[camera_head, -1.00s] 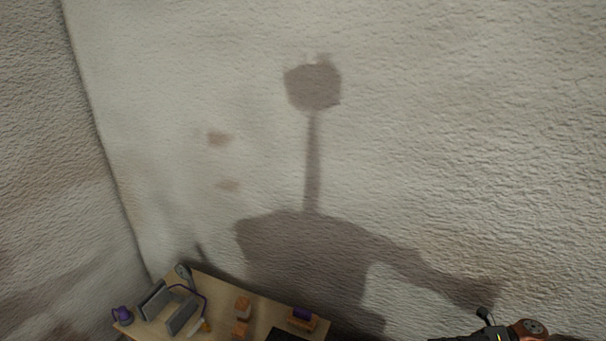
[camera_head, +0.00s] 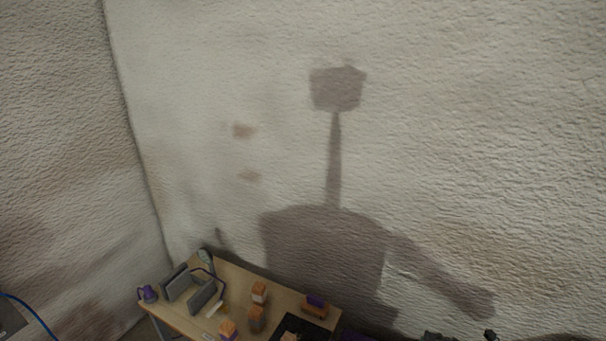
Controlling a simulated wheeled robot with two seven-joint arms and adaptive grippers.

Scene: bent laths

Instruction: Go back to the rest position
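The task names no object. Dark parts, likely of my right gripper (camera_head: 461,337), just show at the bottom edge, right of the table. They are cut off by the frame, so I cannot tell whether the gripper is open or shut. My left gripper is not in view. A shadow shaped like a head, column and shoulders falls on the wall (camera_head: 480,120).
A wooden table (camera_head: 240,273) stands low against the wall. On it are a purple mug-like thing (camera_head: 149,294), grey upright pieces (camera_head: 203,296), several orange-brown blocks (camera_head: 258,292) and a black mat (camera_head: 292,324). A blue cable (camera_head: 32,312) shows at lower left.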

